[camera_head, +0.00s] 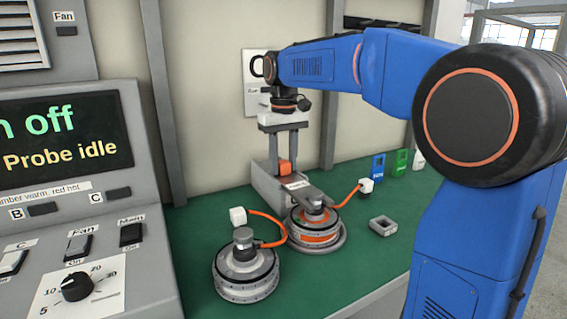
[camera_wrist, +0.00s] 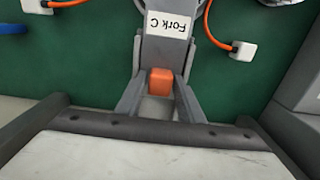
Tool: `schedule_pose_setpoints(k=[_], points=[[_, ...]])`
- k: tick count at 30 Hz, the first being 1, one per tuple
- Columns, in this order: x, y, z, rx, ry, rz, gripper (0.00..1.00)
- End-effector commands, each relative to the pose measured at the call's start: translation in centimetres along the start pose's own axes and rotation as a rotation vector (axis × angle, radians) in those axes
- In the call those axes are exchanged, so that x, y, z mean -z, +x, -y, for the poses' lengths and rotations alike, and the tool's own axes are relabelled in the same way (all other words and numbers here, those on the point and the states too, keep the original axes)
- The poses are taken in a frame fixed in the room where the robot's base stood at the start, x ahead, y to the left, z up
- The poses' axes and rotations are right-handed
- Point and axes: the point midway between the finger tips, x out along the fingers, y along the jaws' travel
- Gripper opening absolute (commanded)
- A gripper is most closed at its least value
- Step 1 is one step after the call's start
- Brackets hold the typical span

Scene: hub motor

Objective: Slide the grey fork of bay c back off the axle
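The grey fork of bay c (camera_head: 318,196) lies flat, and its far end reaches the axle (camera_head: 314,201) of the rear hub motor (camera_head: 318,237). I cannot tell how far its prongs go around the axle. Its white "Fork C" label shows in the wrist view (camera_wrist: 167,24). An orange block (camera_head: 284,167) stands at the fork's rear end. My gripper (camera_head: 284,172) points down with one finger on each side of this block. In the wrist view the fingers (camera_wrist: 160,90) appear to touch the block (camera_wrist: 160,81). The axle is outside the wrist view.
A second hub motor (camera_head: 245,272) sits at the front left. Orange cables run to white connectors (camera_head: 238,216) (camera_head: 366,185). A small grey frame (camera_head: 383,226) lies to the right. Blue and green holders (camera_head: 398,162) stand behind. A grey control console (camera_head: 90,230) is at left.

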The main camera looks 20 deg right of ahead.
Motion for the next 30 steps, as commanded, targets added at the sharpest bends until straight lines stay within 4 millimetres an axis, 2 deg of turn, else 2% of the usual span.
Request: schedule_pose_setpoints(k=[6,7,11,17,25,30], points=[[0.0,0.0,0.0,0.000,0.000,0.000,0.34],[0.0,0.0,0.0,0.000,0.000,0.000,0.30],[0.0,0.0,0.0,0.000,0.000,0.000,0.00],[0.3,0.0,0.0,0.000,0.000,0.000,0.00],[3.1,0.0,0.0,0.000,0.000,0.001,0.00],[3.7,-0.1,0.0,0.000,0.000,-0.001,0.00]])
